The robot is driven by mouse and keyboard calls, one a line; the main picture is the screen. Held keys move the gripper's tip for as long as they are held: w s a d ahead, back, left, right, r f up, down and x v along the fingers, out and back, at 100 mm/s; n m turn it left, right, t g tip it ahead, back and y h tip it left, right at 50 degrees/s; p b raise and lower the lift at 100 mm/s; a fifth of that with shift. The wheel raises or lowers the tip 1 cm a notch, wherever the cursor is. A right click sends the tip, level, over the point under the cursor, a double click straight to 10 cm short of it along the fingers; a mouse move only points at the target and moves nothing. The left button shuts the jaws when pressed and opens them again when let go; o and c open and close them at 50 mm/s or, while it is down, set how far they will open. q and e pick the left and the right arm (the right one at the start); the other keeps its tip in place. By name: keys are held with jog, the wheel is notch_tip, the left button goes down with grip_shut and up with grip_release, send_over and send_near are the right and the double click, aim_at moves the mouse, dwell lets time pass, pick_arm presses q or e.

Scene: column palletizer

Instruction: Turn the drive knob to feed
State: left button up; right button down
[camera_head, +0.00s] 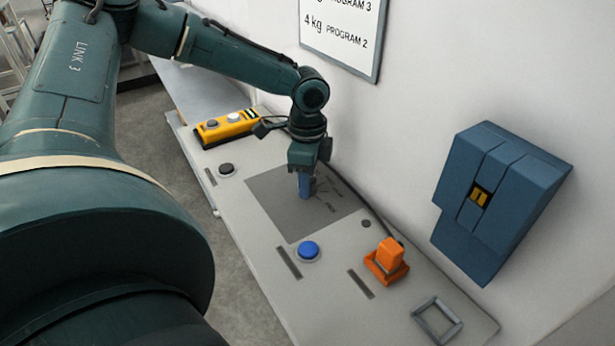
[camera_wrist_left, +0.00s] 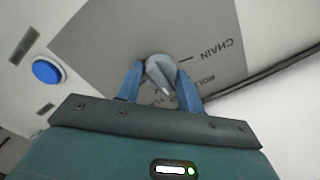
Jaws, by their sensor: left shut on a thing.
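The drive knob (camera_wrist_left: 160,72) is a grey round knob with a pale pointer mark, on a dark grey panel plate (camera_head: 270,205). In the left wrist view it sits between the two blue fingers of my left gripper (camera_wrist_left: 160,88), which is shut on it. Labels beside it include "CHAIN" and a partly hidden one that starts like "ROLL". The pale mark points down towards the gripper in that view. In the head view my left gripper (camera_head: 305,190) reaches down onto the plate and hides most of the knob. My right gripper is not in view.
A blue button (camera_head: 308,250) and an orange switch (camera_head: 387,258) are nearer on the console (camera_head: 330,318). A yellow button box (camera_head: 226,127) and a black button (camera_head: 227,169) lie farther left. A blue wall box (camera_head: 500,195) is at right. A cable runs along the wall side.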

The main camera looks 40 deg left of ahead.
pick_arm(q)
jog(key=o, duration=1)
notch_tip(320, 180, up, 13)
jog(key=shift+r+b, duration=0.1)
jog(key=shift+b, duration=0.3)
jog(key=shift+s, duration=0.1)
